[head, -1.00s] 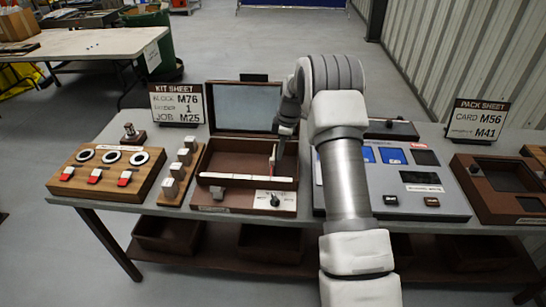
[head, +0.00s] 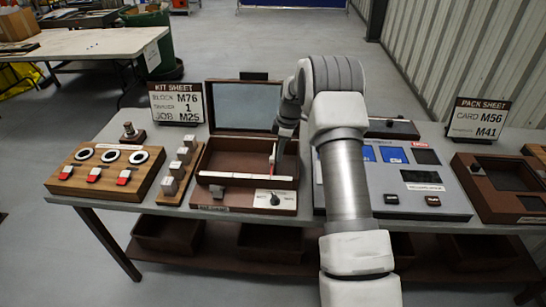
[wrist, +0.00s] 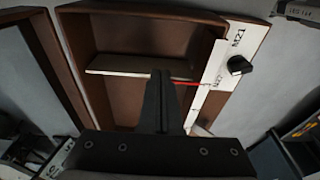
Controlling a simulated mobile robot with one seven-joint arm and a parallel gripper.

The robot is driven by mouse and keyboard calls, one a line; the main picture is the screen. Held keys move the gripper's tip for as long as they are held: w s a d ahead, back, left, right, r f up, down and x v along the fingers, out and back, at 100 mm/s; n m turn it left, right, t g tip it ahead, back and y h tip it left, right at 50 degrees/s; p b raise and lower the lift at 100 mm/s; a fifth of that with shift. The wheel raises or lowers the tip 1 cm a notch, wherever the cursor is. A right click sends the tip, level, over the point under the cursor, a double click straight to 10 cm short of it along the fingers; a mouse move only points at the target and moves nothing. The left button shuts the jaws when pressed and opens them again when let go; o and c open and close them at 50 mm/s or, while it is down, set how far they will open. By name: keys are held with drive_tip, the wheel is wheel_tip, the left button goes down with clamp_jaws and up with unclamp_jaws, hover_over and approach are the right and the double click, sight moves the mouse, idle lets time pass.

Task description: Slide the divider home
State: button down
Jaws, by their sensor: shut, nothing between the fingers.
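In the wrist view the divider (wrist: 115,66) spans the box, partly hidden behind my fingers. A thin red pointer (wrist: 190,83) sits at its right end, by a white plate (wrist: 212,75) marked M21. My gripper (head: 278,153) is shut and empty, pointing down into the box at its right side. In the wrist view its fingertips (wrist: 161,73) overlap the divider's edge; I cannot tell whether they touch.
A black knob (head: 275,199) stands on the white plate at the box front. The box lid (head: 243,107) is raised behind. A row of metal blocks (head: 176,170) and a wooden ring stand (head: 72,180) stand to the left; a grey panel (head: 415,207) lies to the right.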

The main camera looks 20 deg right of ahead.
drive_tip(key=shift+f+b, duration=0.85)
drive_tip(key=shift+f, duration=0.4)
drive_tip(key=shift+w+a, duration=0.35)
drive_tip(key=shift+a, duration=0.5)
drive_tip(key=shift+w+a, duration=0.35)
drive_tip(key=shift+a, duration=0.55)
drive_tip(key=shift+w+a+b, duration=0.15)
drive_tip(key=shift+w+a, duration=0.2)
drive_tip(key=shift+a, duration=0.45)
drive_tip(key=shift+w+a+b, duration=0.15)
drive_tip(key=shift+w+a, duration=0.15)
drive_tip(key=shift+a, duration=0.55)
drive_tip(key=shift+w+a, duration=0.35)
drive_tip(key=shift+a, duration=0.4)
drive_tip(key=shift+w+a, duration=0.35)
drive_tip(key=shift+a, duration=0.4)
